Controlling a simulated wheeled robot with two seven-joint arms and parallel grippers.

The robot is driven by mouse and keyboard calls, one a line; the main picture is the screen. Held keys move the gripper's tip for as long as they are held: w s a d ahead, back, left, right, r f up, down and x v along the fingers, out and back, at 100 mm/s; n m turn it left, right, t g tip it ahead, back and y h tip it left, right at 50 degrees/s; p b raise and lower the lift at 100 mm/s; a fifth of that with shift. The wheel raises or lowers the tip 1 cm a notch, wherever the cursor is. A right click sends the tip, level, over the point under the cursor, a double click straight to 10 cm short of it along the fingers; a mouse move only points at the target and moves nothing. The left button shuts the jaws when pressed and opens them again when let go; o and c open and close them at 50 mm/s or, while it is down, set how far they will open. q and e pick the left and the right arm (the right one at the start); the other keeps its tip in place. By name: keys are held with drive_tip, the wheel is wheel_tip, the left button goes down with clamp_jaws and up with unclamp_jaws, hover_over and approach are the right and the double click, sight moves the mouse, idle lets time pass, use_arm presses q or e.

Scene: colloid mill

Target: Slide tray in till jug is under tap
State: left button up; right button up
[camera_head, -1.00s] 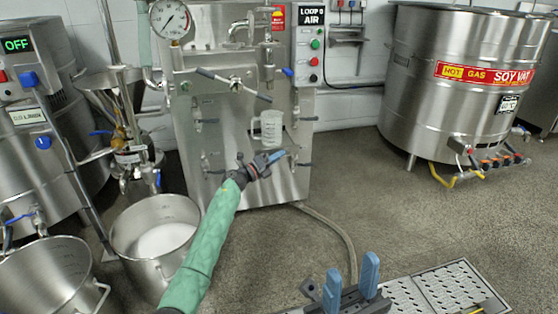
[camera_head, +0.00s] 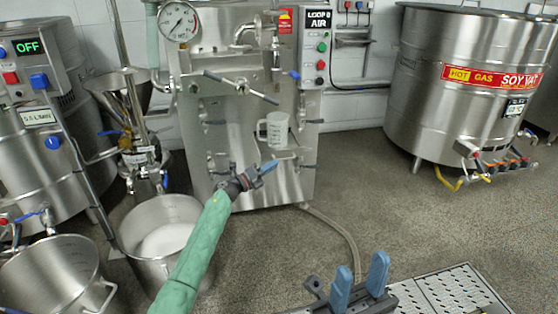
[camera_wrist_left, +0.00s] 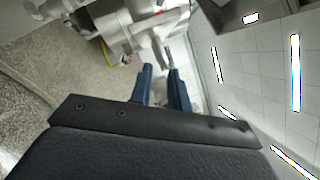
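A clear measuring jug (camera_head: 274,131) stands upright on a small metal tray (camera_head: 292,153) at the front of the steel mill cabinet. A metal tap (camera_head: 275,55) is on the cabinet above the jug; from this angle I cannot tell whether the jug is exactly under its outlet. My left gripper (camera_head: 268,168) is just below and left of the tray, seemingly apart from it. Its blue fingers (camera_wrist_left: 161,85) show a gap with nothing held in the left wrist view. My right gripper (camera_head: 360,280) is open and empty in the lower foreground.
A large steel pot (camera_head: 165,238) with white liquid stands left of my left arm, beside another pot (camera_head: 50,275). A bar handle (camera_head: 240,86) sticks out above the jug. The soy vat (camera_head: 470,90) is at right. Floor between is clear, apart from a hose (camera_head: 345,240).

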use_arm(q)
drive_tip(key=shift+v, duration=1.2)
